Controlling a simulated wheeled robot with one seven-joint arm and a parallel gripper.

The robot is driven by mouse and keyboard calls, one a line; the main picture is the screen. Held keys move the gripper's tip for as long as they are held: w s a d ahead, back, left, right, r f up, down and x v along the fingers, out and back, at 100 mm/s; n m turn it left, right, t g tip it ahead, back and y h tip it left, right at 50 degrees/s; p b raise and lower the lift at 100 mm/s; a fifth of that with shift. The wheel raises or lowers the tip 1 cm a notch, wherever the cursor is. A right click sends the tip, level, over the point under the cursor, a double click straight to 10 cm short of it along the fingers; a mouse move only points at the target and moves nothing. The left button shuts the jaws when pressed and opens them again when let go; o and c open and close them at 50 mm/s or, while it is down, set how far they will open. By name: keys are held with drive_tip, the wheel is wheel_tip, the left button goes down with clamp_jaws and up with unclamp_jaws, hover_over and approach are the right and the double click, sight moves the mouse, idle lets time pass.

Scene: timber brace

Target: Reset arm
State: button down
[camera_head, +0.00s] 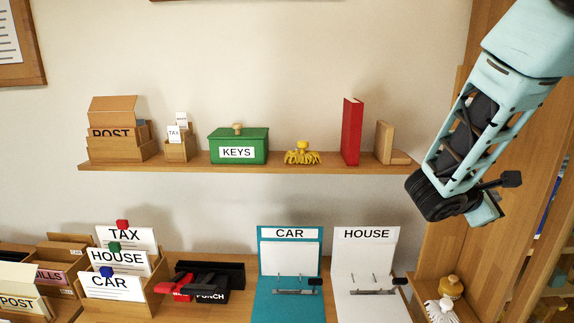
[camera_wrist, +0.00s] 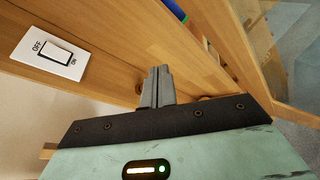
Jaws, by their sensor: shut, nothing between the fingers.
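My arm hangs in from the top right in the head view, in front of the wooden cabinet side. My gripper shows in the wrist view (camera_wrist: 158,72), where its two grey fingers are together with nothing between them. In the head view the fingers are hard to make out behind the dark wrist part. The fingers are near a wooden panel, and a white light switch (camera_wrist: 52,54) marked OFF and ON is on the wood to their left. I cannot tell whether the fingers touch the wood.
A wall shelf (camera_head: 240,168) carries a green KEYS box (camera_head: 238,147), a red book (camera_head: 351,131) and a bookend (camera_head: 385,143). Below stand a blue CAR binder (camera_head: 290,260), a white HOUSE binder (camera_head: 366,265) and card files. The wooden cabinet (camera_head: 500,265) is close to my arm.

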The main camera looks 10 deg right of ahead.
drive_tip(key=s+a+f+m+g+y, duration=0.1)
drive_tip(key=s+a+y, duration=0.4)
drive_tip(key=a, duration=0.7)
drive_tip(key=s+a+f+m+g+y+b, duration=0.1)
drive_tip(key=s+a+f+y, duration=0.4)
drive_tip(key=a, duration=0.8)
drive_tip(key=s+a+f+m+g+y+b, duration=0.1)
drive_tip(key=s+a+f+m+y, duration=0.2)
drive_tip(key=s+a, duration=0.7)
drive_tip(key=a+f+y, duration=0.1)
drive_tip(key=a+y, duration=0.1)
drive_tip(key=a, duration=0.1)
drive_tip(key=shift+m, duration=0.3)
drive_tip(key=shift+a+f, duration=0.1)
